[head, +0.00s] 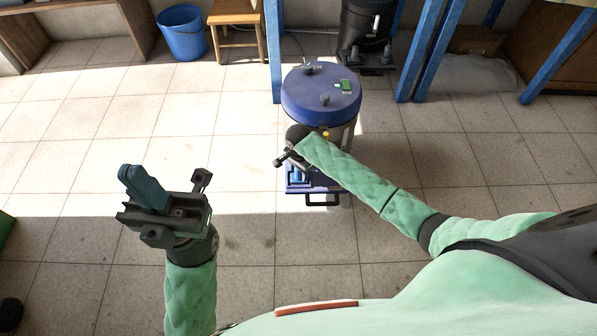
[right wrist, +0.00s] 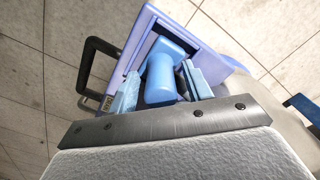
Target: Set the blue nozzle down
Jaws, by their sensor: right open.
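The blue nozzle (right wrist: 163,78) shows in the right wrist view, lying in a blue-violet holder (right wrist: 205,42) with a dark recess. The holder is at the front foot of the blue-lidded machine (head: 320,97) in the head view. My right gripper (right wrist: 162,90) is open, with one light blue finger on each side of the nozzle. A narrow gap shows by the right finger; contact at the left finger is unclear. My left gripper (head: 145,188) is raised at the left of the head view, its teal fingers together, with nothing seen between them.
A black handle (right wrist: 92,62) sticks out from the holder. A blue bucket (head: 181,32) and a wooden stool (head: 236,18) stand at the back. Blue posts (head: 434,50) and a dark machine (head: 365,28) are behind.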

